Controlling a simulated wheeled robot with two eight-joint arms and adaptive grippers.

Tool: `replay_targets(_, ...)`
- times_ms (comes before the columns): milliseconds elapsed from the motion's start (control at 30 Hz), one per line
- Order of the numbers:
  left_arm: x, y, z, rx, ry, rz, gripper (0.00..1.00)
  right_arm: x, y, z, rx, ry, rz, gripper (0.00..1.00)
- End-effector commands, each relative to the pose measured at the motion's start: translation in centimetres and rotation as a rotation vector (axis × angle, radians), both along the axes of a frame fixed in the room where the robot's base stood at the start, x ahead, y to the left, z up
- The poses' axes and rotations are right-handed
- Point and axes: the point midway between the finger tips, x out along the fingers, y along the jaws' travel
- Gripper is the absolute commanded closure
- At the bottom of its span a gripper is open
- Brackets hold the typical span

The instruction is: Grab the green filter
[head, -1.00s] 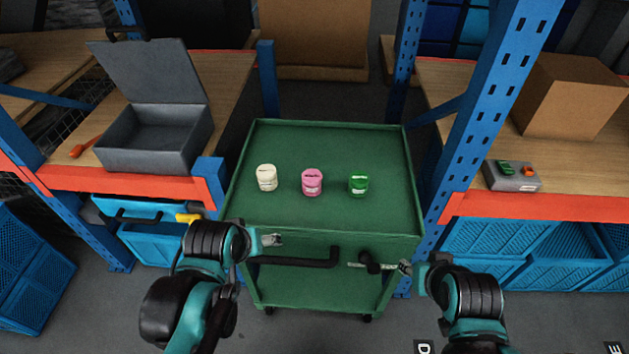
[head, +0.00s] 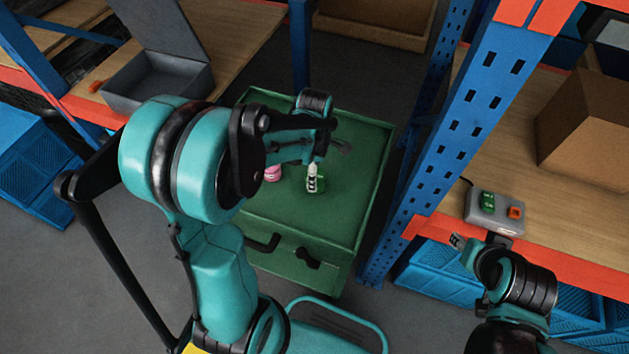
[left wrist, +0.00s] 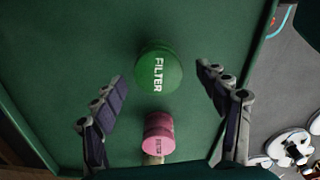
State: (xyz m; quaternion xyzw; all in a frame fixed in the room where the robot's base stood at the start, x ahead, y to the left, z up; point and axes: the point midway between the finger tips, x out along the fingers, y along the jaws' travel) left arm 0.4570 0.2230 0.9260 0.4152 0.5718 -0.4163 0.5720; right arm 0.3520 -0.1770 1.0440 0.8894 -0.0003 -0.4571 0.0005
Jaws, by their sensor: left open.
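The green filter (left wrist: 158,70) stands on the green cart top, its lid marked FILTER. It lies ahead of my open left gripper (left wrist: 162,78), between the lines of the two fingers, with nothing held. In the head view, the green filter (head: 321,184) is partly hidden behind a finger of my left gripper (head: 326,166), which hangs over the cart. I cannot tell the remaining height gap. My right gripper (head: 458,242) is at the right, beside the shelf and away from the cart; its jaws are too small to read.
A pink filter (left wrist: 159,135) stands beside the green one; it also shows in the head view (head: 272,174). A pale sliver (left wrist: 153,159) shows beyond it. The green cart (head: 362,205) has raised rims. A blue rack post (head: 415,150) stands close to its right.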

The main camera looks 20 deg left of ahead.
Motion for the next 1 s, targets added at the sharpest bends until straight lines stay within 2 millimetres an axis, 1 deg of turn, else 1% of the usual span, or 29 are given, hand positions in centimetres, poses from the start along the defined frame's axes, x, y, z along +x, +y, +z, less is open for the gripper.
replay_targets(200,0.3,-0.2,-3.3,0.000,-0.001,-0.002,0.26,0.0,0.0,-1.8,0.000,0.000,0.000,0.60)
replay_targets(300,0.3,-0.2,-4.6,0.000,-0.001,-0.002,0.26,0.0,0.0,-2.3,0.000,0.000,0.000,0.60)
replay_targets(367,0.3,-0.2,-4.9,0.000,-0.001,-0.002,0.26,0.0,0.0,-2.4,0.000,0.000,0.000,0.60)
replay_targets(567,0.2,-0.2,-4.8,0.000,-0.001,-0.003,0.26,0.0,0.0,-2.2,0.000,0.000,0.000,0.60)
replay_targets(600,0.2,-0.2,-4.8,0.000,-0.001,-0.003,0.36,0.0,0.0,-2.2,0.000,0.000,0.000,0.60)
replay_targets(667,0.2,-0.2,-4.8,0.000,-0.001,-0.003,0.52,0.0,0.0,-2.2,0.000,0.000,0.000,0.60)
replay_targets(700,0.2,-0.2,-4.8,0.000,-0.001,-0.003,0.63,0.0,0.0,-2.2,0.000,0.000,0.000,0.60)
replay_targets(767,0.2,-0.2,-4.8,0.000,-0.001,-0.003,0.77,0.0,0.0,-2.2,0.000,0.000,0.000,0.60)
replay_targets(1000,0.2,-0.2,-4.8,0.000,-0.001,-0.003,0.78,0.0,0.0,-2.2,0.000,0.000,0.000,0.60)
